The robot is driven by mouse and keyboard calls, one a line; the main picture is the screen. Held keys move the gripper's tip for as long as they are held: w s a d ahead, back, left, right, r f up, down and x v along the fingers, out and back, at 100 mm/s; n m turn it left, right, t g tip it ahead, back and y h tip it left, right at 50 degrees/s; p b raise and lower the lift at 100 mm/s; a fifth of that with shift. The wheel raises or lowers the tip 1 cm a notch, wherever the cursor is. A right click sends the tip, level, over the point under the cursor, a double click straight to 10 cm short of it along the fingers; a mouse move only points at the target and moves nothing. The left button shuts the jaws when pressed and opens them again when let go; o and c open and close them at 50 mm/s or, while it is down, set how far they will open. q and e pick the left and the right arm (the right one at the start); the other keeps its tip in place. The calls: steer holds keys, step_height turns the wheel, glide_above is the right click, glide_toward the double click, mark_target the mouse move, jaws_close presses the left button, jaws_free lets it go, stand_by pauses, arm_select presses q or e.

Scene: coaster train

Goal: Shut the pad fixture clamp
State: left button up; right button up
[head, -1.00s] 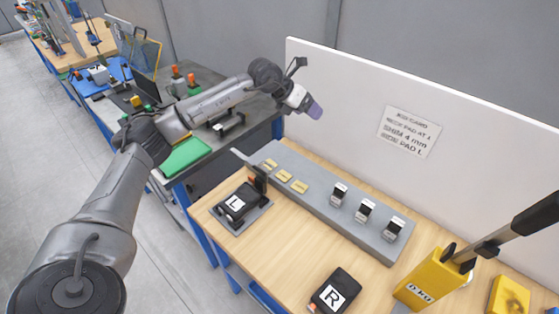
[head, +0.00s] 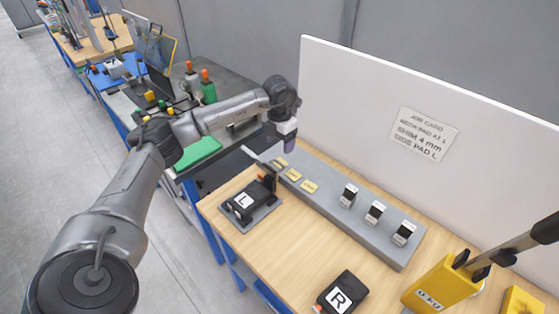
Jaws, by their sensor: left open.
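The pad fixture (head: 262,216) is a grey plate near the left end of the wooden bench, with a black pad marked L (head: 242,203) on it. Its clamp (head: 268,184) is a dark upright at the plate's back edge with a small orange-red part. A thin grey bar (head: 258,158) slants up and left from the clamp; it appears raised off the pad. My left gripper (head: 289,146) is open and points down, above and behind the clamp, apart from it. Its fingers are small and partly hidden.
A grey rack (head: 325,205) with yellow shims and several black-and-white blocks runs behind the fixture. A pad marked R (head: 339,294) lies in front. A white board (head: 360,110) closes the back.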

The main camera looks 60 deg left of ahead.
mark_target(279, 163)
arm_select(q)
step_height(279, 163, down, 8)
steer(key=shift+b, duration=0.35)
steer(key=c, duration=0.6)
